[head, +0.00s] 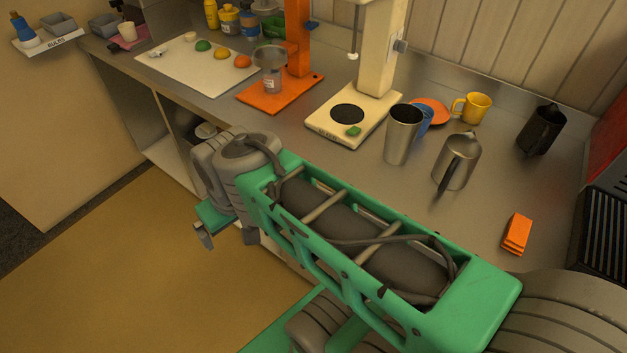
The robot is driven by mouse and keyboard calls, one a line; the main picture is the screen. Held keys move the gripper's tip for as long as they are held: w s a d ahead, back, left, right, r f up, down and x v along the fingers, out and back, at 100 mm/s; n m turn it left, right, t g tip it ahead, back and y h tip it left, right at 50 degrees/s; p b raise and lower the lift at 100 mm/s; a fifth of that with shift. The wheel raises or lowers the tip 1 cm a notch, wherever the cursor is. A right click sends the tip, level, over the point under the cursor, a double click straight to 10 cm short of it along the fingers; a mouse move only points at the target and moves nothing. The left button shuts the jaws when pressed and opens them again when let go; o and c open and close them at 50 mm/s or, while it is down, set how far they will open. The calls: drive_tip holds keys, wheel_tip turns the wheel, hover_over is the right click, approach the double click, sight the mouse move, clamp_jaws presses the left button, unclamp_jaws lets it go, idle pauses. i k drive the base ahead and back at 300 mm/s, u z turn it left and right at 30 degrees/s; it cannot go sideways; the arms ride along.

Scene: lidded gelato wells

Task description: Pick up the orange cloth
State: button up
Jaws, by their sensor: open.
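The orange cloth (517,234) lies folded into a small block on the steel counter at the right, near the front edge. My gripper (206,232) is at the far end of my green arm, at the left, out over the floor in front of the counter. It is partly hidden by the wrist, and it is open with nothing seen in it. It is well apart from the cloth, with the length of my arm between them in the picture.
A steel pitcher (456,160), a steel cup (402,134) and a dark pitcher (541,129) stand behind the cloth. A yellow mug (472,107) is farther back. A black slatted unit (604,235) is right of the cloth. The counter just around the cloth is clear.

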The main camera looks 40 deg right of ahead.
sight(516, 233)
drive_tip(key=k, duration=0.85)
drive_tip(key=u, duration=1.05)
drive_tip(key=i, duration=0.75)
drive_tip(key=z, duration=3)
drive_tip(key=i, duration=0.45)
drive_tip(key=z, duration=1.35)
